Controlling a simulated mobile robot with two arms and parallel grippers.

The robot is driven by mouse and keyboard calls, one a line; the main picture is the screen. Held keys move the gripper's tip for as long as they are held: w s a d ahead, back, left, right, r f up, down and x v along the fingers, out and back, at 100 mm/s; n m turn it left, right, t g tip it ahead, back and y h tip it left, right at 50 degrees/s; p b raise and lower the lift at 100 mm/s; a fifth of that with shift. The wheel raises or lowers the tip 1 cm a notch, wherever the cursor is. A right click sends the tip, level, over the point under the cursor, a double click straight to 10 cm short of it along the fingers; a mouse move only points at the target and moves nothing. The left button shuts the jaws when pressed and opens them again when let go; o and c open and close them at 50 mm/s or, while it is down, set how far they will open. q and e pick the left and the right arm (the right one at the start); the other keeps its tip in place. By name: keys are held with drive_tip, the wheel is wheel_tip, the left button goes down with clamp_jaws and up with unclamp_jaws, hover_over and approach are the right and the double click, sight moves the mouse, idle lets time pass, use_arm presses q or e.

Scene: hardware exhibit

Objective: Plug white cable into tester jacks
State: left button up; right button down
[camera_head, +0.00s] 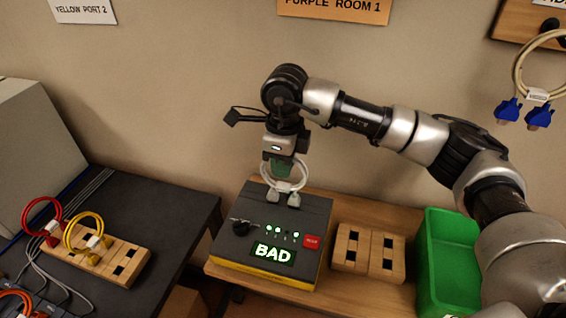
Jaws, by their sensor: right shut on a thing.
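The white cable (271,176) is a small loop with two pale plugs (284,196) hanging down at the back edge of the tester (268,240). My right gripper (281,165) comes down from above and is shut on the white cable. The plugs touch or hover just over the tester's top; I cannot tell how deep they sit, and the jacks are hidden. The tester is a dark box with a yellow lower edge, green lights, a red button and a display reading "BAD". My left gripper is not in view.
A wooden slotted block (368,252) and a green bin (436,262) stand right of the tester. Left, a dark table (170,205) holds another wooden block (120,262) with red (42,222) and yellow cables (84,232). A cable with blue plugs (508,108) hangs on the wall at upper right.

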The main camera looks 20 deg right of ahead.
drive_tip(key=shift+f, duration=0.2)
idle(0.5)
drive_tip(key=shift+c, duration=1.9)
unclamp_jaws()
drive_tip(key=shift+w+d+r+p, duration=0.1)
drive_tip(key=shift+r+p, duration=0.75)
drive_tip(key=shift+r, duration=1.05)
drive_tip(key=shift+d+r+p, duration=0.1)
drive_tip(key=shift+r+p, duration=0.75)
drive_tip(key=shift+r, duration=1.05)
